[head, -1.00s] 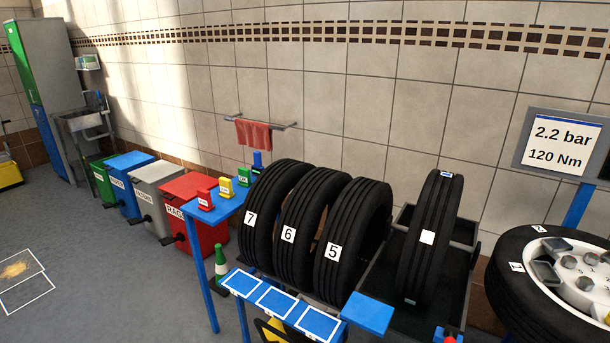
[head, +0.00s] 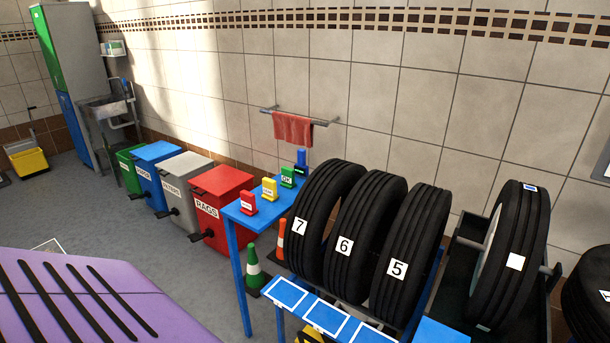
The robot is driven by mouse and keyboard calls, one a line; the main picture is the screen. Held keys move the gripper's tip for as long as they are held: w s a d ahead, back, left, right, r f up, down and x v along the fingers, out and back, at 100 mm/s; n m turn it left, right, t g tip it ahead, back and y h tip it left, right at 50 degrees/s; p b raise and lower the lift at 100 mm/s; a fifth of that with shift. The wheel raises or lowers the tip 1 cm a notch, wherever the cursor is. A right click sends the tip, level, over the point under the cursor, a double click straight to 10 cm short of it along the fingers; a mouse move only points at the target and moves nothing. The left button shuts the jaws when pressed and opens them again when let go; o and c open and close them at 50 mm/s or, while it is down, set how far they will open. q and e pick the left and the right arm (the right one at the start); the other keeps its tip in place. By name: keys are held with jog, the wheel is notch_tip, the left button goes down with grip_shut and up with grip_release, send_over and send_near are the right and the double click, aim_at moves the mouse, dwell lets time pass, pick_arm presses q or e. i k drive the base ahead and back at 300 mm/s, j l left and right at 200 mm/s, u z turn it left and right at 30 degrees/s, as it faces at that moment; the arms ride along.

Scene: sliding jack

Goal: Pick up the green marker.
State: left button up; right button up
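The green marker (head: 287,178) stands upright on the blue side table (head: 240,215), with a small label on its front. Neither of my grippers is in view.
Tyres numbered 7 (head: 312,240), 6 (head: 352,255) and 5 (head: 408,270) stand close to the right of the markers. Several bins, including the red rags bin (head: 220,205), stand left of the table. Green and orange cones are below. A purple slotted surface (head: 110,310) fills the lower left.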

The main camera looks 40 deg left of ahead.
aim_at(288, 177)
jog(key=j+z, duration=0.2)
jog(key=j, duration=0.3)
jog(key=k+j+z, duration=0.2)
jog(key=j, duration=0.9)
jog(key=k+j+z, duration=0.1)
jog(key=j, duration=0.4)
jog(key=j+z, duration=0.1)
jog(key=j, duration=0.45)
jog(key=k+j, duration=0.15)
jog(key=j, duration=0.35)
